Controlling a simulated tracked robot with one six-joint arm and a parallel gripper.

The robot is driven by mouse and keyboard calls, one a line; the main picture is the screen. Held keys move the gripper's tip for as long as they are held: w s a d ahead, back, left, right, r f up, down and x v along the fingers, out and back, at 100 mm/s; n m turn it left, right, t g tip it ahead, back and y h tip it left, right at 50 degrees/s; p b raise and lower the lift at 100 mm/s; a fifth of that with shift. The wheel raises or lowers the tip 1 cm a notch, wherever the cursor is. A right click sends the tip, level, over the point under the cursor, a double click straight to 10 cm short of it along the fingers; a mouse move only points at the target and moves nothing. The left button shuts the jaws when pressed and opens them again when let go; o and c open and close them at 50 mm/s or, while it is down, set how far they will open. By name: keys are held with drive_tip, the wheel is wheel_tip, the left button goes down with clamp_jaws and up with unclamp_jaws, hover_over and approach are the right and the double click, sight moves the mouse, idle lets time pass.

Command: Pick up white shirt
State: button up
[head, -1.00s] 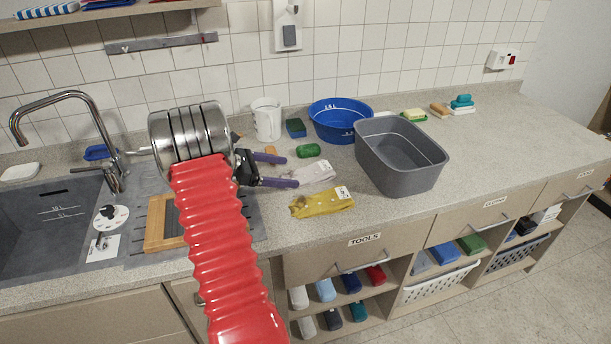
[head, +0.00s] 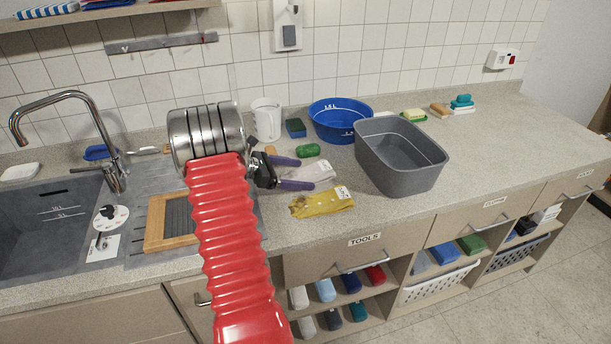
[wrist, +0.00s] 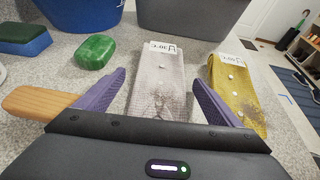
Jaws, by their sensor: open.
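The white shirt (head: 322,171) is a small folded pale cloth with a label at its far end, lying flat on the counter. In the wrist view the white shirt (wrist: 163,82) shows small buttons and a dark smudge near its close end. My gripper (head: 305,173) is open, its purple fingers at the shirt's left end in the head view. In the wrist view my gripper (wrist: 159,77) has one finger on each side of the shirt, not closed on it. The shirt's nearest end is hidden behind the gripper body.
A stained yellow shirt (head: 322,202) lies just in front of the white one. A green soap (head: 307,150) and a wooden piece (wrist: 38,103) are close on the other side. A grey tub (head: 400,160) and a blue basin (head: 338,122) stand behind and to the right.

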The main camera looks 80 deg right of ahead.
sight(298, 171)
drive_tip(key=shift+c, duration=0.4)
drive_tip(key=c, duration=1.2)
drive_tip(key=shift+r, duration=0.1)
wheel_tip(298, 171, up, 18)
idle(0.5)
